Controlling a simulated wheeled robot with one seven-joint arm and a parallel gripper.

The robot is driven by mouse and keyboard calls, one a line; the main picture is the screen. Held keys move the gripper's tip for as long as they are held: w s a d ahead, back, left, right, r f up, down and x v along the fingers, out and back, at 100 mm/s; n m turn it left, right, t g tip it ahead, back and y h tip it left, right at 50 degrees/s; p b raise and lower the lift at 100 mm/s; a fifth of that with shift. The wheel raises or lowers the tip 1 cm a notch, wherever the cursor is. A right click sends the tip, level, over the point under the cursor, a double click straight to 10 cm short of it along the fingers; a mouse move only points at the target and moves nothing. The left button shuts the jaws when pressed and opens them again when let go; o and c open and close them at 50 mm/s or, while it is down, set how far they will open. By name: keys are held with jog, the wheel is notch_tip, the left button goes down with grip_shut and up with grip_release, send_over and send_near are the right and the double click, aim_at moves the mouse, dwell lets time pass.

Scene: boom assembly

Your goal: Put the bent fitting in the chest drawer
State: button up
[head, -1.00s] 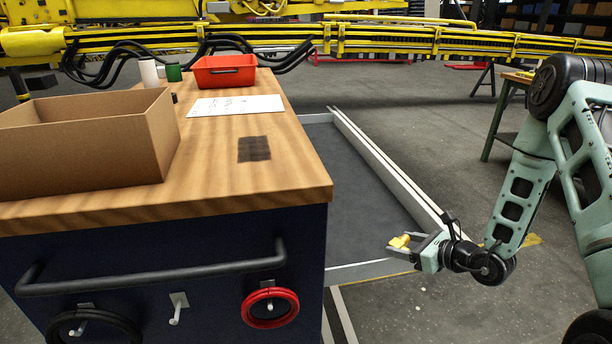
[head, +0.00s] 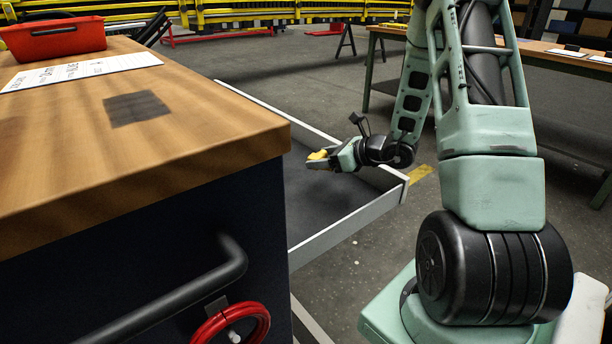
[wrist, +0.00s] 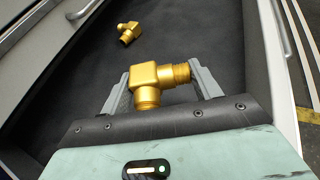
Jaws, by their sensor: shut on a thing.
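My gripper (head: 322,160) is shut on a gold-coloured bent fitting (wrist: 158,84), an elbow with a ribbed end, which shows as a small yellow spot in the head view (head: 317,155). The chest drawer (head: 352,222) is pulled out from the chest's right side, with pale walls and a dark floor. My gripper holds the fitting over the drawer. In the wrist view the dark drawer floor (wrist: 210,35) lies below it, and a second gold bent fitting (wrist: 129,33) lies on that floor. The exact height of the held fitting is unclear.
The wooden-topped chest (head: 215,130) stands at left, carrying a red bin (head: 55,40) and a paper sheet (head: 80,70). A black handle (head: 190,290) and a red ring (head: 232,325) are on its front. A green-legged table (head: 480,55) stands behind.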

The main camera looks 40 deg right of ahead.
aim_at(322, 188)
jog(key=shift+f+b, duration=0.6)
jog(key=shift+f, duration=2.9)
jog(key=shift+f, duration=0.2)
jog(key=o, duration=1.1)
jog(key=shift+r, duration=0.15)
jog(key=shift+s+d+r, duration=0.1)
jog(key=shift+s+r, duration=0.05)
jog(key=p+v, duration=0.1)
jog(key=v, duration=0.6)
jog(key=shift+s, duration=0.1)
